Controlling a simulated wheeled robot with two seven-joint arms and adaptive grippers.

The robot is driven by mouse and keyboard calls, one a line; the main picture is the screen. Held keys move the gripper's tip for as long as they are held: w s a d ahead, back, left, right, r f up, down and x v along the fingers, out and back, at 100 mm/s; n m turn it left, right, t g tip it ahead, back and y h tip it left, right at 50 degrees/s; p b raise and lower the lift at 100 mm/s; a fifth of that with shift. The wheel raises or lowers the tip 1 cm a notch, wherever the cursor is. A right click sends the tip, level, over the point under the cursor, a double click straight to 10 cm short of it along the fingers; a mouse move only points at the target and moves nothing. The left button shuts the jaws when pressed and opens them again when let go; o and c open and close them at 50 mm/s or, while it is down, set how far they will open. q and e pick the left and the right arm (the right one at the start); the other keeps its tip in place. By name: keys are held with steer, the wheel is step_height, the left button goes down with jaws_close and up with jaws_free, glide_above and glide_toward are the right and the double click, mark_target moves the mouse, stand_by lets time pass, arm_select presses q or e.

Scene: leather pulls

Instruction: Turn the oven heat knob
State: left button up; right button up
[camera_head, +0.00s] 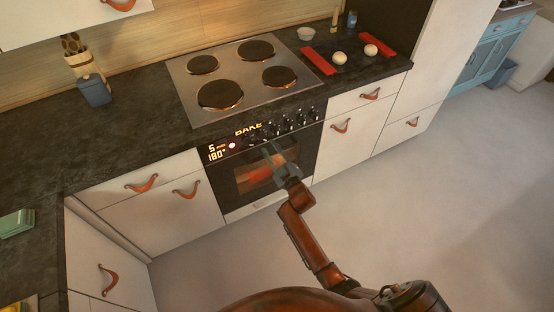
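The oven (262,172) is built into the counter, with a dark control panel along its top edge. Several small dark knobs (288,124) sit in a row on the panel. A lit display (216,152) at the panel's left reads 5 and 180°, and glowing text above the panel reads BAKE. My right gripper (272,151) is in front of the oven, just below the knob row. Its fingers look apart, with nothing visible between them. My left gripper is out of view.
A hob (212,70) with dark burners lies above the oven. White drawers with leather pulls (142,184) flank it. A blue container (94,90) stands at the left on the counter. Red strips (318,61) lie at the right. The floor (400,220) is clear.

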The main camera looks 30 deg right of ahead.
steer(key=s, duration=0.7)
steer(key=shift+s, duration=0.35)
steer(key=shift+d, duration=0.1)
